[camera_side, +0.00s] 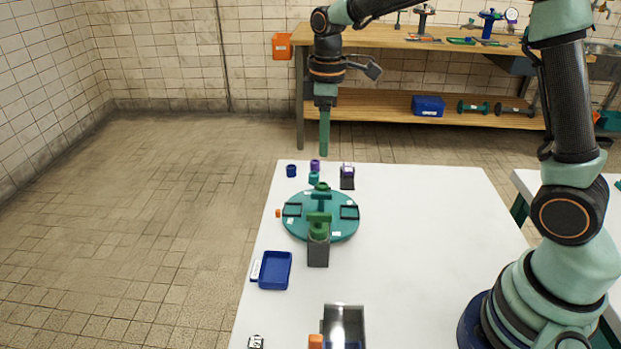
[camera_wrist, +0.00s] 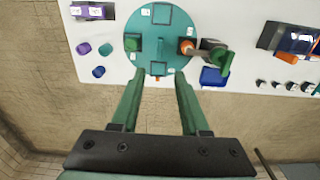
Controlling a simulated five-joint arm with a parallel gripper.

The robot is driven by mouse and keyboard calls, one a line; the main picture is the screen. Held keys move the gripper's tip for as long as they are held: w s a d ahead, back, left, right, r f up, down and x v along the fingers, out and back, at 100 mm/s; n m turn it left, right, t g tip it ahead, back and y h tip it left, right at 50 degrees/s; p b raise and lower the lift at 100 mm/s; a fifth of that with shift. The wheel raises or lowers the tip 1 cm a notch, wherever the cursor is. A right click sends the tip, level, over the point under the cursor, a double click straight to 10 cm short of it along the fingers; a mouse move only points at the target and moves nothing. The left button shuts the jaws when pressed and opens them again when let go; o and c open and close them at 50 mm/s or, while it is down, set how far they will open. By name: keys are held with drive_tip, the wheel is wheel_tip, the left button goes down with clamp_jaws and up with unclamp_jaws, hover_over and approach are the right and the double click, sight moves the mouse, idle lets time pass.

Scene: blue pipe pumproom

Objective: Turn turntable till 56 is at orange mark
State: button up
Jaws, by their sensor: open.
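The teal round turntable (camera_side: 345,228) lies on the white table's left part, and it also shows in the wrist view (camera_wrist: 158,28). Several small white labels sit near its rim; their numbers are too small to read. Square dark frames and green pieces stand on it. The small orange mark (camera_side: 278,213) is beside the rim on the table-edge side, and it shows between my fingers in the wrist view (camera_wrist: 157,78). My gripper (camera_side: 324,148) points down, raised near the table's far left corner. In the wrist view my gripper (camera_wrist: 159,80) is open and empty.
A grey block (camera_side: 318,253) with a green top stands at the turntable's near side. A blue tray (camera_side: 274,270) lies nearer. Blue (camera_side: 291,171) and purple (camera_side: 315,165) cups and a dark block (camera_side: 347,178) stand beyond. The table's right part (camera_side: 430,230) is clear.

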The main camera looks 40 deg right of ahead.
sight(322, 193)
wheel_tip(322, 193, down, 13)
drive_tip(key=shift+w+r, duration=0.15)
idle(0.4)
clamp_jaws()
idle(1.4)
